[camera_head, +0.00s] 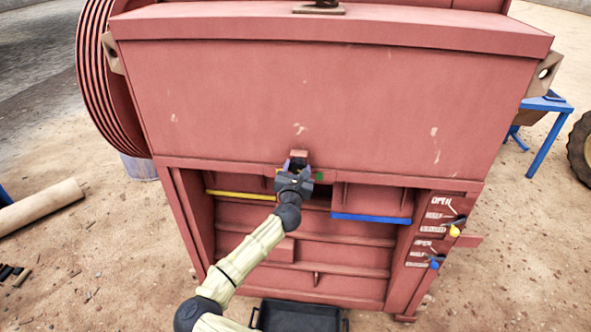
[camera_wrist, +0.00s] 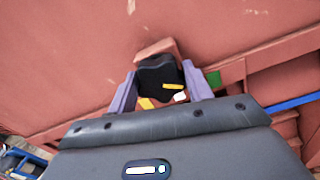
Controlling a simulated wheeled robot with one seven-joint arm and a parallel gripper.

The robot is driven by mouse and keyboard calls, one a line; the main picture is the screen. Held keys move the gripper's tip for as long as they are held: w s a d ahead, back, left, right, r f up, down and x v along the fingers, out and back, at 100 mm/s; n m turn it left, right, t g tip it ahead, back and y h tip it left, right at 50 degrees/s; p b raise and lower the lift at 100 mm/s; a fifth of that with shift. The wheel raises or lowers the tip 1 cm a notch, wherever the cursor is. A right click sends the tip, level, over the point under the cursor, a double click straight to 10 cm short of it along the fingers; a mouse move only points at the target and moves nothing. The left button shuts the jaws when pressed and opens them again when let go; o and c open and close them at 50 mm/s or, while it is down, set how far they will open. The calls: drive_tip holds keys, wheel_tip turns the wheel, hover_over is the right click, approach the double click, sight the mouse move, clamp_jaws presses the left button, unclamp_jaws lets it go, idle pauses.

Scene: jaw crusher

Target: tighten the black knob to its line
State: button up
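The black knob (camera_wrist: 160,76) sits under a small red block on the red crusher front, with a yellow mark on its lower right. A white mark (camera_wrist: 180,97) and another yellow mark (camera_wrist: 146,103) lie just below it. The two yellow marks are apart. My gripper (camera_wrist: 160,70) has one purple finger on each side of the knob. The fingers are spread about as wide as the knob, with a thin gap seeming to show. In the head view my gripper (camera_head: 298,164) covers most of the knob.
A green patch (camera_wrist: 214,78) is right of the fingers. A yellow bar (camera_head: 240,195) and a blue bar (camera_head: 370,218) edge the openings below. Two levers, yellow (camera_head: 455,231) and blue (camera_head: 436,263), are at right. A black tray (camera_head: 298,315) lies below.

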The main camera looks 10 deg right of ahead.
drive_tip(key=c, duration=0.3)
drive_tip(key=shift+a, duration=0.15)
